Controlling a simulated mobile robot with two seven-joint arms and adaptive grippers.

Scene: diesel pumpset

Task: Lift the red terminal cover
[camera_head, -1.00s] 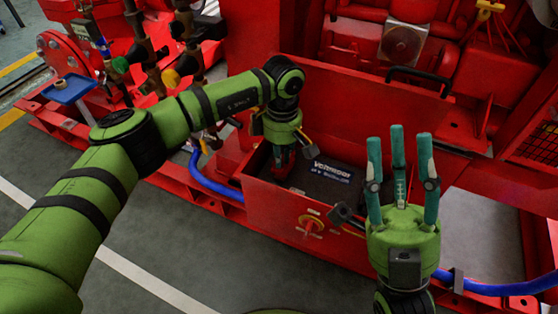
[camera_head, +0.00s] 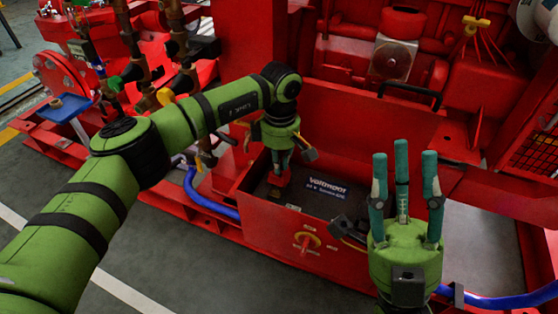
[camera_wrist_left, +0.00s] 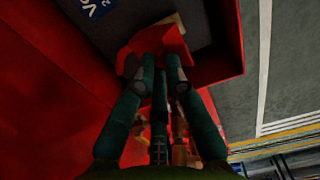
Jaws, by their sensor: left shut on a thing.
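The red terminal cover (camera_wrist_left: 155,42) shows in the left wrist view at my left gripper's fingertips (camera_wrist_left: 158,72), its face tilted. My left gripper (camera_head: 281,172) is shut on it, pointing down inside the red box over the left end of the dark battery (camera_head: 318,198), which carries a white-lettered label. In the head view the fingers and wrist mostly hide the cover. I cannot tell whether it still touches the battery. My right gripper (camera_head: 404,182) is open and empty, fingers pointing up, in front of the box's right side.
The battery sits in an open red box (camera_head: 275,222) with a yellow-and-red switch (camera_head: 306,240) on its front wall. The box wall rises close around my left gripper. A blue hose (camera_head: 208,203) runs along the left. Grey floor (camera_head: 180,255) lies clear in front.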

